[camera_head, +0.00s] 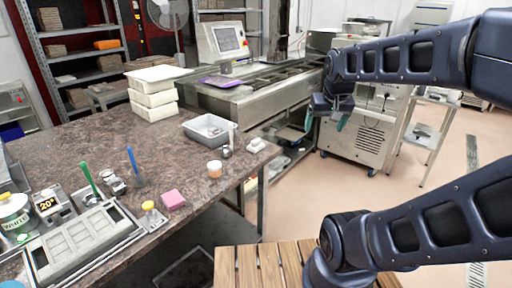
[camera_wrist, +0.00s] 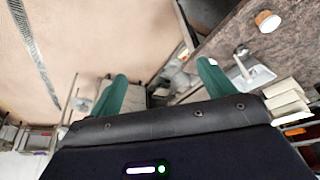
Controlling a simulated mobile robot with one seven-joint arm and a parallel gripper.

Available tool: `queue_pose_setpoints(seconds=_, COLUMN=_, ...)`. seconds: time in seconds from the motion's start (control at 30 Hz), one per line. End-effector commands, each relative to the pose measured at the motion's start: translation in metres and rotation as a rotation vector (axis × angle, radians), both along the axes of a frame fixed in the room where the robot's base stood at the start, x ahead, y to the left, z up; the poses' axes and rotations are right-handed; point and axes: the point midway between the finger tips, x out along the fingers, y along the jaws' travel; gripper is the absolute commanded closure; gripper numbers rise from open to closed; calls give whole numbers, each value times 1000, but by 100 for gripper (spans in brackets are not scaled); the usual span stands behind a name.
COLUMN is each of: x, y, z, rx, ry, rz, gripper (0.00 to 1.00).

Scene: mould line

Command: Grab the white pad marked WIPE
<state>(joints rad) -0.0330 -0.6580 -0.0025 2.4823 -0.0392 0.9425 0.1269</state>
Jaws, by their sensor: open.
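A small white pad (camera_head: 256,145) lies on the brown stone-topped table near its right edge. It is too small for me to read any marking on it. In the wrist view a small white patch at the table edge (camera_wrist: 183,53) may be the same pad, partly behind a finger. My gripper (camera_head: 325,121) is open and empty, with green fingers. It hangs in the air beyond the table's right edge, to the right of the pad and apart from it. Both fingers also show in the wrist view (camera_wrist: 162,72).
White stacked boxes (camera_head: 153,108) are behind. A metal machine (camera_head: 358,136) stands right of the gripper. Open floor lies between table and machine.

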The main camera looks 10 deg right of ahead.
Motion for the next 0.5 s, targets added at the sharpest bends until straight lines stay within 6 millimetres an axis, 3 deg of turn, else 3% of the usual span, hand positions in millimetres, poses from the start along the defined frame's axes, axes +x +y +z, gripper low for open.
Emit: queue_pose_setpoints(seconds=0.5, x=135, y=25, z=-6, rx=14, ry=63, rz=-261, gripper=18)
